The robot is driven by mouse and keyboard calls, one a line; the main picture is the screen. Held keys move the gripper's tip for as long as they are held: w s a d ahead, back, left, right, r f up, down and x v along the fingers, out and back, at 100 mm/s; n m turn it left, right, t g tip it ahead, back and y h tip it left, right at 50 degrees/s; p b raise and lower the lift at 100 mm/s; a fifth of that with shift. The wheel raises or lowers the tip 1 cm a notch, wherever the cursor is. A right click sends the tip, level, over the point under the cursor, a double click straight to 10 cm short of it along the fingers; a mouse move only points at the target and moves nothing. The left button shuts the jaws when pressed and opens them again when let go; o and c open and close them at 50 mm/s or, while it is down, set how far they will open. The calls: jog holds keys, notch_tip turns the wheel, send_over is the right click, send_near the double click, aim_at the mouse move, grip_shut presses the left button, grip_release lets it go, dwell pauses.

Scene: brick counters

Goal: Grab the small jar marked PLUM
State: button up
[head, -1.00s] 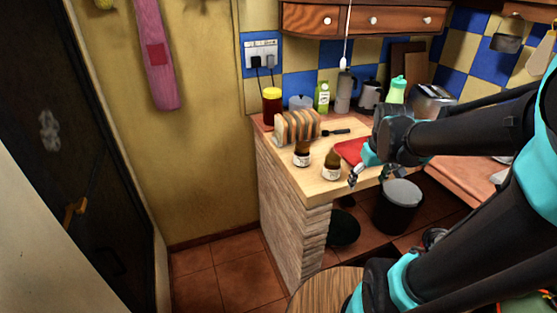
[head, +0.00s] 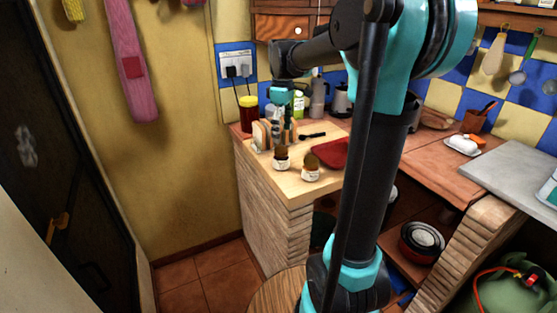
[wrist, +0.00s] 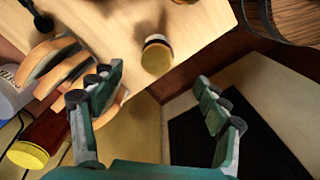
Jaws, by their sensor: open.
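Two small dark jars with pale labels stand on the wooden board at the counter's end in the head view: a left jar (head: 282,158) and a right jar (head: 311,168). Their label words are too small to read, so I cannot tell which is PLUM. My gripper (head: 281,130) is open and points down behind the left jar, near the bread. In the wrist view, one jar (wrist: 157,55) with a tan lid and pale label band shows beyond the gap between the open fingers (wrist: 158,110). Nothing is between the fingers.
Sliced bread (head: 262,136) stands close beside my gripper. A red jar with a yellow lid (head: 248,115) is behind it. A red tray (head: 331,153) lies right of the jars. A green bottle (head: 298,104) stands at the back. A round wooden stool (head: 278,294) is below the counter.

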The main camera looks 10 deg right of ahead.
aim_at(282, 150)
notch_tip(282, 150, down, 7)
jog(key=shift+f, duration=0.1)
jog(key=shift+w+f, duration=0.15)
jog(key=shift+f, duration=1.1)
jog(key=shift+w+f, duration=0.15)
jog(key=shift+f, duration=1.1)
jog(key=shift+c, duration=0.6)
jog(key=c, duration=1.4)
